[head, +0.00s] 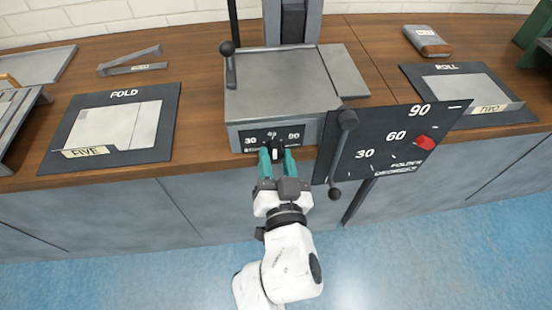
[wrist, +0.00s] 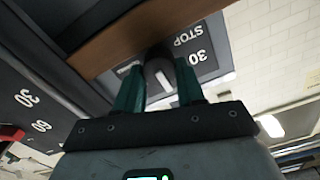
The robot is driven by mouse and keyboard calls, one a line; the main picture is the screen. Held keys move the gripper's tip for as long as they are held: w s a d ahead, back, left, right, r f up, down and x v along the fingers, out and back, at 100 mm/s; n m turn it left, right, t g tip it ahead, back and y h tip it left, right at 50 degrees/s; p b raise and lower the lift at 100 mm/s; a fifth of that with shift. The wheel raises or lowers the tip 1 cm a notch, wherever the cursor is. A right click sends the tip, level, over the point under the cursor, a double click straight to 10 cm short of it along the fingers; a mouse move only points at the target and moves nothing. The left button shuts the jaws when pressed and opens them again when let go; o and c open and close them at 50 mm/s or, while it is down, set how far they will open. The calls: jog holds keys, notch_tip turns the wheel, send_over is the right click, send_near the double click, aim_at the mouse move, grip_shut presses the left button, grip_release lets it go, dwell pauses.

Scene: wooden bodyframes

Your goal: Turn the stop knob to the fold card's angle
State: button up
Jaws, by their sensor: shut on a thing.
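The stop knob (head: 277,145) is a dark knob on the front dial of the grey folder machine (head: 280,85). The dial (head: 255,139) has 30 at left, a number above the knob that is too small to read surely, and one at right. My gripper (head: 278,157) is shut on the knob with its teal fingers. In the wrist view the knob (wrist: 160,72) sits between the fingers, with a pale mark on it; its exact angle is hard to tell. The fold mat (head: 165,120), labelled FOLD, holds pale sheets and a tag reading FIVE (head: 86,151).
A dark board (head: 385,145) marked 30, 60, 90 with a red pointer (head: 426,142) stands right of the machine. The ROLL mat (head: 525,113) lies far right. Blue floor (head: 420,260) in front is clear.

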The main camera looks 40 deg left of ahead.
jog(key=shift+n, duration=0.3)
jog(key=n+p, duration=0.1)
jog(key=n, duration=0.4)
jog(key=n+p, duration=0.1)
jog(key=n, duration=0.5)
jog(key=shift+s, duration=0.1)
jog(key=shift+a+f+n, duration=0.1)
jog(key=shift+n, duration=0.2)
dwell(0.4)
jog(key=o, duration=1)
jog(key=shift+o, duration=0.2)
jog(key=shift+s, duration=0.1)
jog(key=p+v, duration=0.1)
jog(key=v, duration=0.9)
jog(key=shift+s+d, duration=0.2)
jog(key=shift+d, duration=0.1)
